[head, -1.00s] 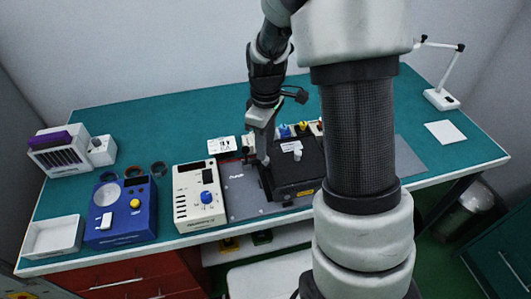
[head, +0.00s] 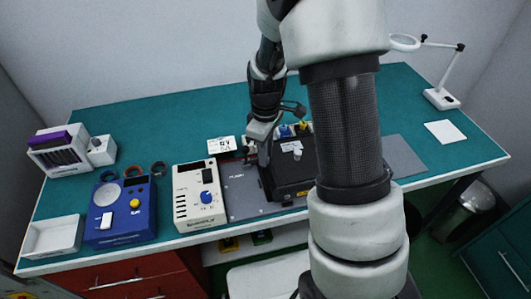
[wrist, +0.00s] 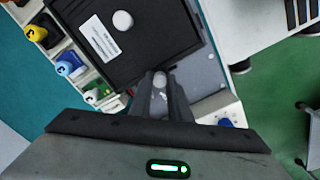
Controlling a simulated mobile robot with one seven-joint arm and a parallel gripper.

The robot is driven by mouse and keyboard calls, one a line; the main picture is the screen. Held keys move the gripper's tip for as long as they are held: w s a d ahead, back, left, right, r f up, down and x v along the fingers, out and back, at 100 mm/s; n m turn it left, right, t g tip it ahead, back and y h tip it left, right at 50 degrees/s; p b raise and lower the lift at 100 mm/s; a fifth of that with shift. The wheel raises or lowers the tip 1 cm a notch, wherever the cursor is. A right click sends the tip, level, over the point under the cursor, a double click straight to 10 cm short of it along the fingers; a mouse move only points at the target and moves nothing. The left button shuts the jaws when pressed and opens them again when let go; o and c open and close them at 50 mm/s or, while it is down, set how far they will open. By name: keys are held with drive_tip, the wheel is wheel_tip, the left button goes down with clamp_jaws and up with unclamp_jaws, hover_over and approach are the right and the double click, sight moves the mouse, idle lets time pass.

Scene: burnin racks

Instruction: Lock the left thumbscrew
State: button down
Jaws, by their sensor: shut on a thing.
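A black box-shaped fixture (head: 291,178) with a white label and a pale round knob on top sits on a grey plate (head: 245,196) near the table's front edge. The fixture also shows in the wrist view (wrist: 155,45). My gripper (head: 264,160) points down at the fixture's left side. In the wrist view my gripper (wrist: 161,97) is shut on a small light-grey piece (wrist: 160,80), apparently the left thumbscrew, beside the fixture's edge. The fingers hide most of it, so its turn and seating cannot be told.
Coloured plugs, yellow (wrist: 37,33) and blue (wrist: 68,64), line the fixture's back side. A cream instrument (head: 200,195) stands close left of the plate, with a blue instrument (head: 120,210) and white tray (head: 53,237) farther left.

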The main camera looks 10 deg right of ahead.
drive_tip(key=shift+m, duration=0.3)
drive_tip(key=m+b, duration=0.1)
drive_tip(key=m, duration=0.2)
drive_tip(key=shift+m, duration=0.4)
drive_tip(key=m, duration=0.9)
drive_tip(key=shift+w+m+p, duration=0.1)
drive_tip(key=shift+m+p, duration=0.2)
drive_tip(key=shift+m, duration=1.9)
drive_tip(key=c, duration=1.7)
unclamp_jaws()
drive_tip(key=shift+o, duration=0.2)
